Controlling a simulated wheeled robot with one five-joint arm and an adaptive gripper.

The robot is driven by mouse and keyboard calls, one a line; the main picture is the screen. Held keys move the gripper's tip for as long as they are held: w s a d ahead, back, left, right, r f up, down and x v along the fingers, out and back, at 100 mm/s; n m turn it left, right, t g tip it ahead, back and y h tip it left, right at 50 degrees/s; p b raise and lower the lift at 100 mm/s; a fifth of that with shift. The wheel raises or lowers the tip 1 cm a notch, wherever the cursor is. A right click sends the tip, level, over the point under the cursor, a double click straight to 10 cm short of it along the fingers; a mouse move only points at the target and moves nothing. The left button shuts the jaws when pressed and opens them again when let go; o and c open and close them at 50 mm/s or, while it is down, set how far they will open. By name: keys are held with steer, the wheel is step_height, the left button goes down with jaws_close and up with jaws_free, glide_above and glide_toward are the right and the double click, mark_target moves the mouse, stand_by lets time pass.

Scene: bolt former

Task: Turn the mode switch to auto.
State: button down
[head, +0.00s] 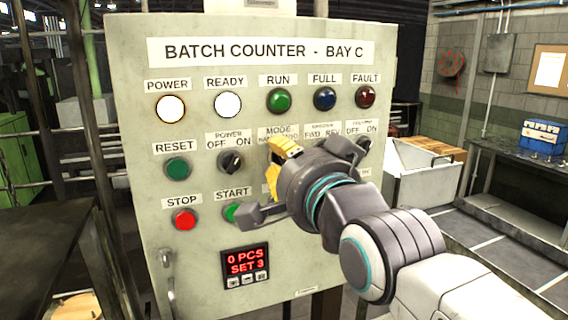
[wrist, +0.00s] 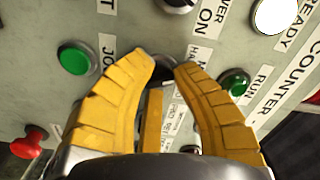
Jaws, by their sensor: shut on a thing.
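The MODE switch is mostly hidden behind my gripper in the head view, under its MODE label (head: 279,131). In the wrist view a dark part of the switch (wrist: 168,62) shows between the yellow fingertips. My gripper (head: 279,158) is at the panel, and its fingers (wrist: 166,68) are shut on the switch from both sides. The wrist view is rotated, so the labels run slanted. The label beside the switch is partly covered by the fingers. I cannot tell which position the switch points to.
The grey panel (head: 205,285) carries a POWER switch (head: 231,161) left of my gripper and a FEEDER-side switch (head: 363,146) to the right. Green START (head: 232,212) and red STOP (head: 184,220) buttons sit below left. The counter display (head: 245,264) reads 0 PCS, SET 3.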

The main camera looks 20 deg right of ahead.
mark_target(279, 88)
steer(key=m+b, duration=0.5)
steer(key=shift+f, duration=0.2)
steer(key=m+b, duration=0.3)
steer(key=m, duration=0.2)
steer(key=shift+r+m+b, duration=0.15)
steer(key=shift+m+b, duration=0.25)
steer(key=shift+m, duration=0.3)
steer(key=c, duration=1)
jaws_free()
steer(key=shift+w, duration=0.1)
steer(key=shift+o, duration=0.2)
steer(key=shift+r, duration=4.95)
steer(key=shift+r, duration=0.1)
